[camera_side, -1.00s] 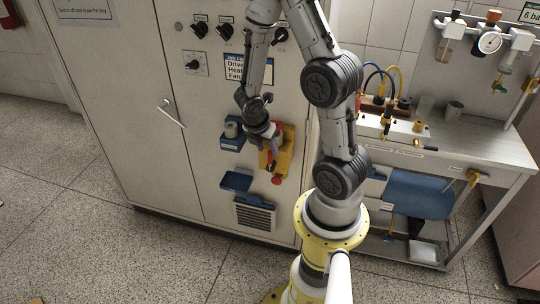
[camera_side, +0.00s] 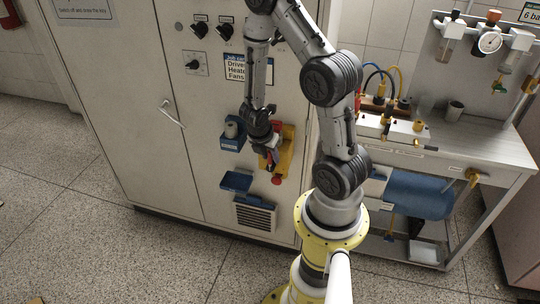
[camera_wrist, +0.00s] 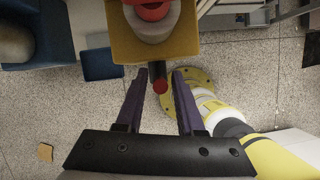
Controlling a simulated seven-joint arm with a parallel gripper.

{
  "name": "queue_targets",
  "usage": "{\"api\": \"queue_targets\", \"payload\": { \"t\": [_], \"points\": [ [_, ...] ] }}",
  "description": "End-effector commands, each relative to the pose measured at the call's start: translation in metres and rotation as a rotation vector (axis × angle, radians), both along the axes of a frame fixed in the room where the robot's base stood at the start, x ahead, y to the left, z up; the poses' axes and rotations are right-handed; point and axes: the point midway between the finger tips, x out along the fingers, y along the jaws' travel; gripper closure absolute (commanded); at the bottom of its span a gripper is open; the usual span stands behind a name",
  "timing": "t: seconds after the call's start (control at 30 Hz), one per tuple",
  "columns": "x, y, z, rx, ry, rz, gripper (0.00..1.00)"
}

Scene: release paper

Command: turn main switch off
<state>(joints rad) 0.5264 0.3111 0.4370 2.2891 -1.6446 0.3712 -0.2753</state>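The main switch is a yellow box (camera_side: 287,150) on the grey cabinet front, partly hidden behind my gripper (camera_side: 270,157). A red knob (camera_side: 276,181) shows at its lower end. In the wrist view the yellow box (camera_wrist: 152,48) is at the top, with a red knob on a pale round base (camera_wrist: 150,24). A dark rod with a red end (camera_wrist: 159,86) sticks out below the box. My gripper's two purple fingers (camera_wrist: 160,95) stand open on either side of this rod, with gaps visible to both.
A blue holder with a grey cup (camera_side: 231,131) is just left of the switch, and a blue tray (camera_side: 236,182) is below it. Black rotary knobs (camera_side: 200,30) are higher on the cabinet. A workbench (camera_side: 440,150) stands at the right.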

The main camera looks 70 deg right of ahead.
Motion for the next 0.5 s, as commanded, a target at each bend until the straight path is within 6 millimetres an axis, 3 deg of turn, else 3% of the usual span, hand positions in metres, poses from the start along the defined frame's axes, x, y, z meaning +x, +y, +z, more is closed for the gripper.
{"api": "queue_targets", "payload": {
  "t": [0.03, 0.2, 0.5],
  "points": [
    [0.0000, 0.0000, 0.0001, 0.000, 0.000, 0.000, 0.74],
    [0.0001, 0.0000, 0.0002, 0.000, 0.000, 0.000, 1.00],
    [0.0001, 0.0000, 0.0003, 0.000, 0.000, 0.000, 1.00]
  ]
}}
